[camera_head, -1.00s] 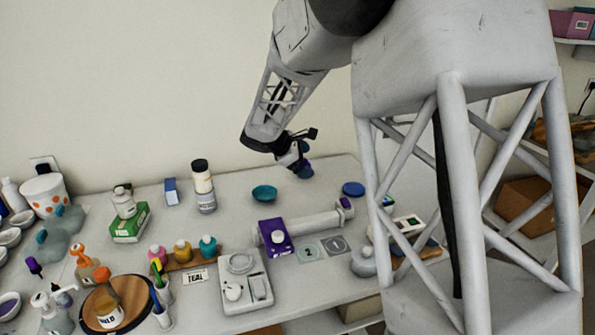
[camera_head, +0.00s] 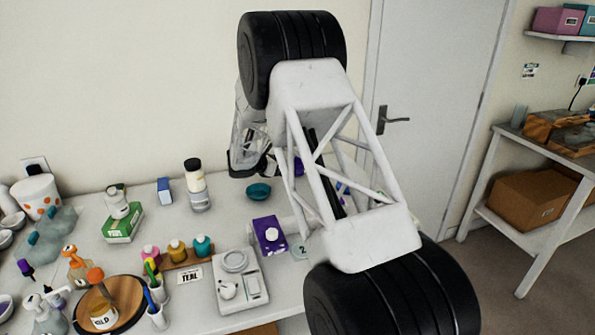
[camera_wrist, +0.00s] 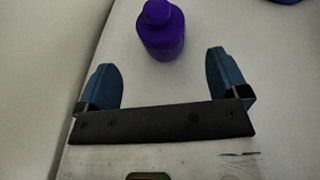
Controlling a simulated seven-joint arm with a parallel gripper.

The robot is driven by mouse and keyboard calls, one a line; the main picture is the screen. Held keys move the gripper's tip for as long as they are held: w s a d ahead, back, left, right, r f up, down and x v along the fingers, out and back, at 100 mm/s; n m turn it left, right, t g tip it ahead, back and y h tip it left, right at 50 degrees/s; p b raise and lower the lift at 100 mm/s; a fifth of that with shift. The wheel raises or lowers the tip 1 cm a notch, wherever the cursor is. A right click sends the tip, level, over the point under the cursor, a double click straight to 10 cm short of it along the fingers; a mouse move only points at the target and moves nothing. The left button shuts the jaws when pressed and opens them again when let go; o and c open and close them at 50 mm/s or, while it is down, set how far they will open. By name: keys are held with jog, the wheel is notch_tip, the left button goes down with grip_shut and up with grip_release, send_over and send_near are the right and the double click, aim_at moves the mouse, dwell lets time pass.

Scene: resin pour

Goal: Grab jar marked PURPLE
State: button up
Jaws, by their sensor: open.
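A purple bottle-shaped jar with a rounded cap (camera_wrist: 163,32) stands at the top middle of the wrist view. No writing on it can be read from here. My gripper (camera_wrist: 164,78) is open and empty, its two blue fingers spread wide. The jar is just beyond the fingertips, roughly centred between them, and neither finger appears to touch it. In the head view my arm covers most of the gripper and that part of the table, and I cannot clearly make out this jar there.
A purple box-shaped container with a white cap (camera_head: 269,235) stands by a white scale (camera_head: 241,287). Pink (camera_head: 150,255), yellow (camera_head: 177,250) and teal (camera_head: 202,246) pots stand behind a TEAL card (camera_head: 190,276).

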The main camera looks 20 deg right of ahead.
jog(key=shift+f, duration=0.1)
dwell(0.3)
jog(key=shift+x, duration=1.3)
jog(key=shift+d, duration=0.1)
jog(key=shift+x, duration=2.5)
jog(key=shift+s, duration=0.15)
jog(key=shift+c, duration=0.2)
jog(key=c, duration=1)
jog(key=shift+c, duration=0.2)
jog(key=shift+r, duration=0.3)
